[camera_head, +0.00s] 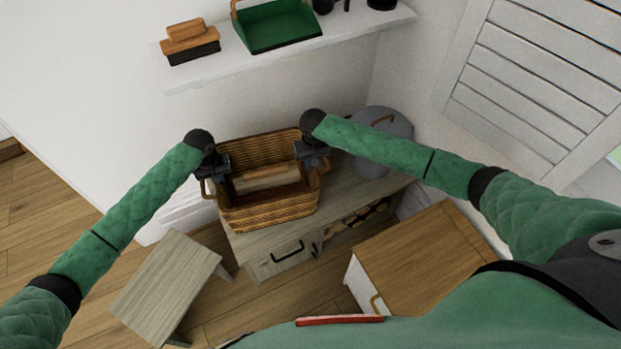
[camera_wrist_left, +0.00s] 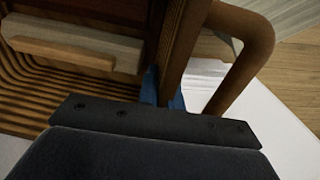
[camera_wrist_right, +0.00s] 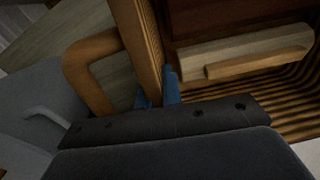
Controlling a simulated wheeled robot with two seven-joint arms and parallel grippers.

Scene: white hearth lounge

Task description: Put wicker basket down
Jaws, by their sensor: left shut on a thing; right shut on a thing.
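The wicker basket (camera_head: 268,214) is a brown, open-topped box with a curved handle at each end. In the head view it is over the grey wooden cabinet top (camera_head: 338,208); I cannot tell whether it touches it. My left gripper (camera_head: 218,178) is shut on the basket's left end wall, beside the left handle (camera_wrist_left: 246,50). My right gripper (camera_head: 314,158) is shut on the right end wall, beside the right handle (camera_wrist_right: 88,70). A light wooden piece (camera_head: 265,183) lies inside the basket. The blue fingertips are partly hidden by the wall.
A grey lidded pot (camera_head: 385,128) stands right of the basket, close to my right arm. A white shelf (camera_head: 290,55) with a green tray (camera_head: 277,27) and brush (camera_head: 190,45) hangs above. A grey stool (camera_head: 165,285) and a wooden-topped cabinet (camera_head: 425,255) stand in front.

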